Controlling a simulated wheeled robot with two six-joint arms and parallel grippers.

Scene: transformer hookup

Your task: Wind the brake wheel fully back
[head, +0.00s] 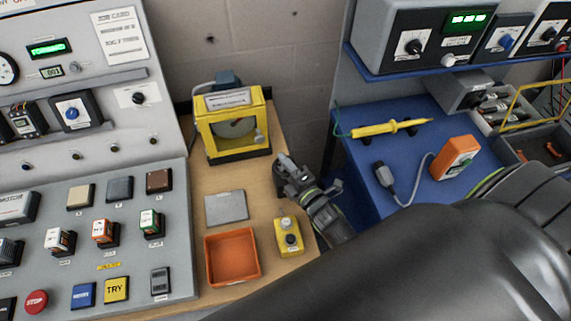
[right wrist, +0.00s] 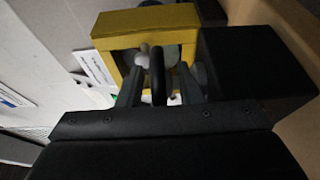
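The brake wheel (head: 236,127) is a grey disc inside a yellow frame (head: 207,135) on the wooden bench. A small pale crank knob (head: 260,138) sticks out at its right side. My right gripper (head: 284,162) is just right of the frame and, in the head view, apart from the knob. In the right wrist view the yellow frame (right wrist: 140,22) lies ahead, with a pale knob (right wrist: 143,57) near my right gripper's fingers (right wrist: 160,85). The fingers stand apart with a dark upright bar between them; I cannot tell what the bar is. My left gripper is not in view.
On the bench are a grey plate (head: 226,207), an orange tray (head: 256,258) and a yellow button box (head: 289,240). A control panel (head: 120,225) stands left. The blue bench (head: 385,165) at right holds a yellow probe (head: 380,129) and an orange meter (head: 455,158).

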